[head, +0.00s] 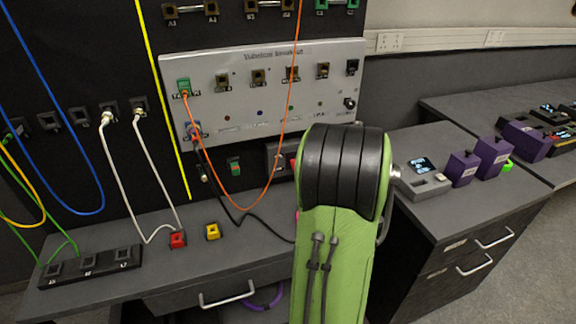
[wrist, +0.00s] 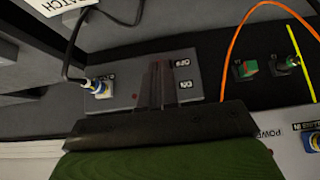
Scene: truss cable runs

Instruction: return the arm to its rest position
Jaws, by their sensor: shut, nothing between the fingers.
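My gripper (wrist: 157,68) shows in the wrist view with its dark fingers together and nothing between them. The fingers are in front of a grey panel (wrist: 205,72) with OFF and ON labels, and partly cover it. I cannot tell how far they are from it. In the head view my green arm with its black ribbed joint fills the lower middle and hides the gripper and part of the bench behind it.
An orange cable (head: 297,60) hangs from a green plug (head: 184,87) on the white breakout panel (head: 262,60). A black cable with a blue-white plug (wrist: 98,86) is left of the fingers. White cables (head: 121,170) hang at left. Purple boxes (head: 490,157) stand on the right bench.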

